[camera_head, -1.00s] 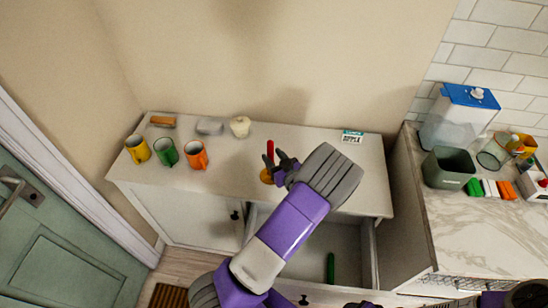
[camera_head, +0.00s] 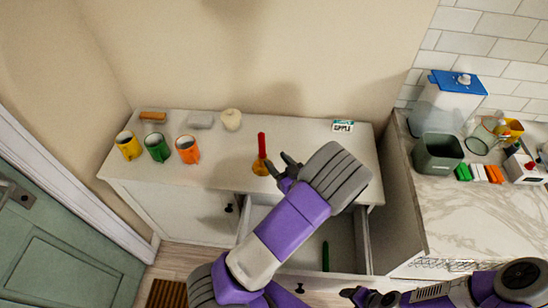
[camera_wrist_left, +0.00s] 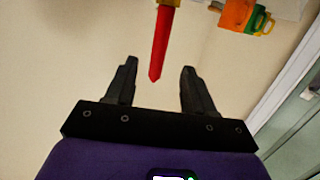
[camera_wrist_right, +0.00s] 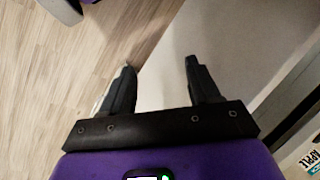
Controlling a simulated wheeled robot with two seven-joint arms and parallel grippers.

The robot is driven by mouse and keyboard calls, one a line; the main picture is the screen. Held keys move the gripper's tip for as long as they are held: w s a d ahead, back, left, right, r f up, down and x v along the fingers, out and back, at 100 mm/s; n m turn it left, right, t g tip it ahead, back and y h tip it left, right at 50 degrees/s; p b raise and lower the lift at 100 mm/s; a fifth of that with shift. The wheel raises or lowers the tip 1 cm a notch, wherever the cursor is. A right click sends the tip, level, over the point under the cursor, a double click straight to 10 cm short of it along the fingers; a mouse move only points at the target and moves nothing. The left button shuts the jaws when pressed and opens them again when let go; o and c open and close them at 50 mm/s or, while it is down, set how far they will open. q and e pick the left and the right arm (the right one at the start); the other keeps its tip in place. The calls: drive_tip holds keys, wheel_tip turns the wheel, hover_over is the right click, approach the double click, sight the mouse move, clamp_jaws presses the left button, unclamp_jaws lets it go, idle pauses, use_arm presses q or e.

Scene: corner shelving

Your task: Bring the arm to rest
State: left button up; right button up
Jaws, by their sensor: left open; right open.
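My left gripper (camera_head: 275,169) is open and empty over the cabinet, just right of the red stick (camera_head: 262,145) that stands upright on a gold base (camera_head: 260,167). In the left wrist view the open jaws (camera_wrist_left: 159,72) have nothing between them, and the red stick (camera_wrist_left: 162,45) shows beyond them. My right gripper (camera_head: 353,295) is low at the bottom edge, in front of the drawer. In the right wrist view its jaws (camera_wrist_right: 160,68) are open and empty, with wooden floor and a pale panel behind.
The white cabinet (camera_head: 222,155) bears yellow, green and orange mugs (camera_head: 187,150), a white round object (camera_head: 231,120) and a small sign (camera_head: 343,127). Its drawer (camera_head: 345,245) is open, with a green object (camera_head: 326,256) inside. A marble counter (camera_head: 465,215) stands at the right.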

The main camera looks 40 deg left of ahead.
sight(264, 145)
use_arm(q)
drive_tip(key=shift+a, duration=0.1)
drive_tip(key=x, duration=0.7)
drive_tip(key=shift+a+b, duration=0.15)
drive_tip(key=shift+b, duration=0.15)
drive_tip(key=shift+w+r+p, duration=0.15)
drive_tip(key=shift+r+p, duration=0.15)
drive_tip(key=shift+r, duration=0.45)
drive_tip(key=shift+f, duration=0.15)
